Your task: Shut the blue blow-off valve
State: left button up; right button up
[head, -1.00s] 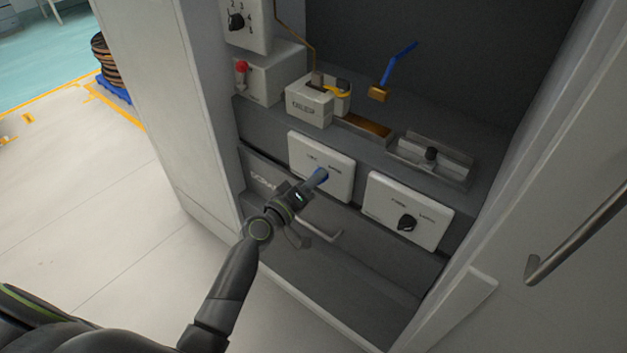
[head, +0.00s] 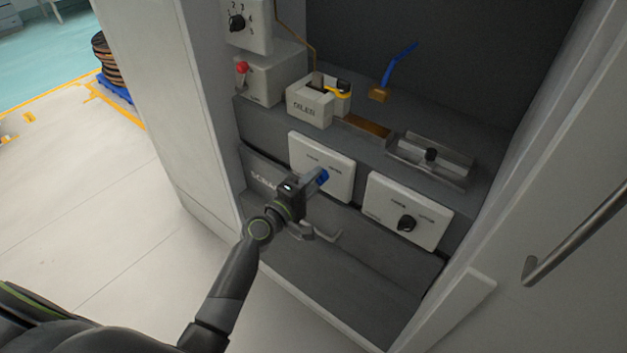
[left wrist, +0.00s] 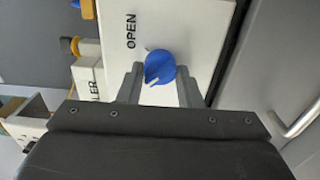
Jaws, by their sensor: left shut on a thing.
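A blue lever valve (head: 400,62) on a brass body stands on the shelf of the cabinet, its lever slanting up to the right. A round blue knob (head: 322,176) sits on a white panel (head: 343,184) below the shelf. The gripper's fingers (left wrist: 160,84) hide little of the knob. My right gripper is not in view.
A second white panel with a black knob (head: 407,222) is to the right. A white filler block (head: 310,106), a red-topped switch (head: 242,68) and a metal tray (head: 430,160) stand on the shelf. A door handle (head: 570,240) is at right.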

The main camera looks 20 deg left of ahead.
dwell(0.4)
pick_arm(q)
jog(key=o, duration=1)
jog(key=shift+s, duration=0.1)
jog(key=shift+b+v, duration=1.4)
jog(key=shift+v, duration=7.25)
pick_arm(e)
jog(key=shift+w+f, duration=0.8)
